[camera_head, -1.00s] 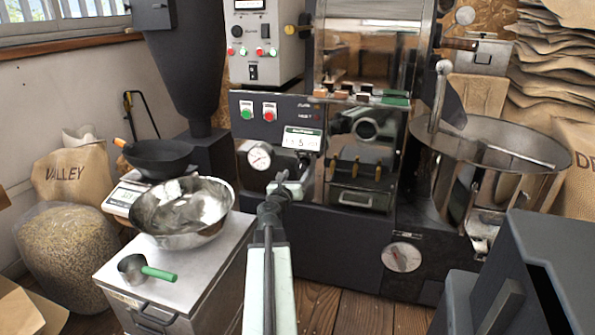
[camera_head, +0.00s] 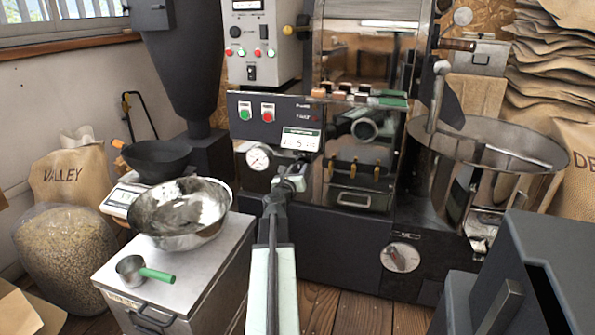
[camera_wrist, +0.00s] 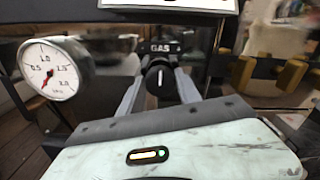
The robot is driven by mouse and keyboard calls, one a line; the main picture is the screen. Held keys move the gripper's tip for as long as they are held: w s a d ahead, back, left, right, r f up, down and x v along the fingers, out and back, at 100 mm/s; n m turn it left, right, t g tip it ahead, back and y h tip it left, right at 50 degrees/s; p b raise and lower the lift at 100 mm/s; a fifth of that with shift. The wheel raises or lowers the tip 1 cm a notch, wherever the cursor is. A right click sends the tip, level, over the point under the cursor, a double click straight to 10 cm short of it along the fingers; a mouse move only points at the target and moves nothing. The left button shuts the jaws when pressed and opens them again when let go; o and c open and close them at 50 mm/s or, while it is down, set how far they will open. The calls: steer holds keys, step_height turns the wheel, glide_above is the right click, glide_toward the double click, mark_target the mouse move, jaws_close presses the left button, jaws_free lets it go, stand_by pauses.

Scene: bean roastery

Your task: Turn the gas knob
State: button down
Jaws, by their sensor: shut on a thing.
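The gas knob (camera_wrist: 159,78) is a round black knob with a white pointer line. It sits under a GAS label (camera_wrist: 160,48) on the roaster's front in the wrist view. The pointer line stands nearly upright. My gripper (camera_wrist: 160,86) has a grey finger on each side of the knob and is shut on it. In the head view my gripper (camera_head: 297,170) reaches the roaster front just right of the pressure gauge (camera_head: 258,157), and it hides the knob there.
The gauge also shows at left in the wrist view (camera_wrist: 52,70). Brass handles (camera_wrist: 268,73) stick out to the right. A steel bowl (camera_head: 180,215) and a green-handled scoop (camera_head: 142,270) stand on the cabinet at left. A round cooling tray (camera_head: 490,140) is at right.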

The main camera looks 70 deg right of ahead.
steer(key=c, duration=0.8)
jaws_free()
steer(key=shift+c, duration=0.2)
steer(key=shift+a, duration=0.1)
steer(key=a, duration=0.7)
steer(key=shift+s+a, duration=0.25)
steer(key=shift+a, duration=0.1)
